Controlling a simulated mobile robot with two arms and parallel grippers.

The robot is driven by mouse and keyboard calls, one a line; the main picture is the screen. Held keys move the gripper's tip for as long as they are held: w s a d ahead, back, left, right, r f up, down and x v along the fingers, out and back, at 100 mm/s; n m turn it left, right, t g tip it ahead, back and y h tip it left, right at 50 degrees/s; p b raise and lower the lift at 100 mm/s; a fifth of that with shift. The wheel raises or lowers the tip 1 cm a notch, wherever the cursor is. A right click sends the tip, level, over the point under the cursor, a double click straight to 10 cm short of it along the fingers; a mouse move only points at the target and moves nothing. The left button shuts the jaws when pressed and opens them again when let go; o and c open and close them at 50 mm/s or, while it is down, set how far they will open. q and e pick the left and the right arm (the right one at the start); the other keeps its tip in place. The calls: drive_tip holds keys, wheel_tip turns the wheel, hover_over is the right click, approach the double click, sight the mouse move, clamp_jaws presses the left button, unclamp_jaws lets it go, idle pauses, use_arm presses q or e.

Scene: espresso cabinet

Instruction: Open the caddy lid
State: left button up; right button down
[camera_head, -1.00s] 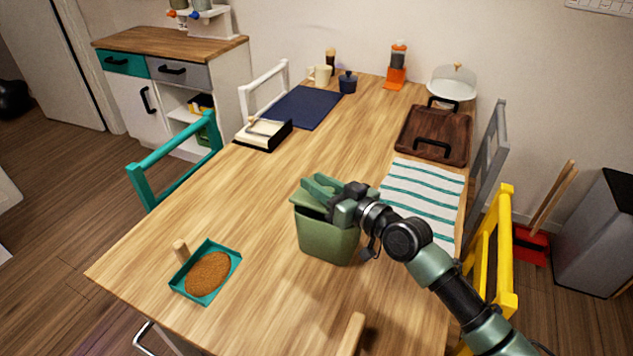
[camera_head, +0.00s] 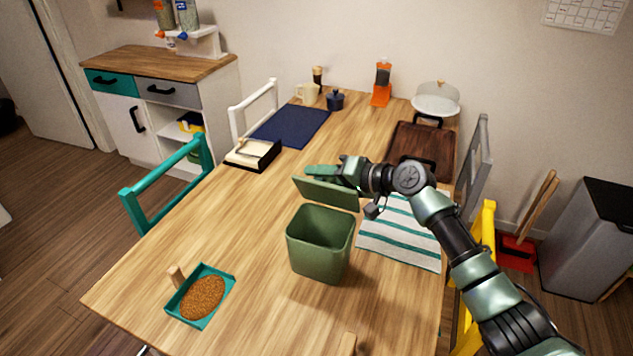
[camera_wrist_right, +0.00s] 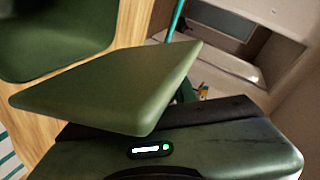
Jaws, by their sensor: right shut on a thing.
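The green caddy (camera_head: 320,247) stands upright on the wooden table, and its open top shows a dark, empty-looking inside. Its green lid (camera_head: 327,193) is raised and tilted at the far side of the rim. I cannot tell whether it touches the rim. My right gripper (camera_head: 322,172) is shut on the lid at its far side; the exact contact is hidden. In the right wrist view the lid (camera_wrist_right: 110,88) fills the middle, with the caddy (camera_wrist_right: 60,35) at upper left. My left gripper is not in view.
A teal tray of brown grains (camera_head: 226,278) lies at the near left. A striped towel (camera_head: 400,238) lies right of the caddy, with a dark wooden tray (camera_head: 408,139) behind it. A navy mat (camera_head: 290,125) lies at the far left. The table between is clear.

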drive_tip(key=shift+w+d+m+g, duration=0.3)
drive_tip(key=shift+w+m, duration=0.2)
drive_tip(key=shift+w, duration=0.15)
drive_tip(key=c, duration=1.1)
unclamp_jaws()
drive_tip(key=shift+c, duration=0.2)
drive_tip(key=b+v, duration=0.1)
drive_tip(key=v, duration=0.6)
drive_tip(key=shift+w+d+f, duration=0.1)
drive_tip(key=shift+s+d+r, duration=0.2)
drive_tip(key=shift+s+d, duration=0.05)
drive_tip(key=shift+d, duration=0.05)
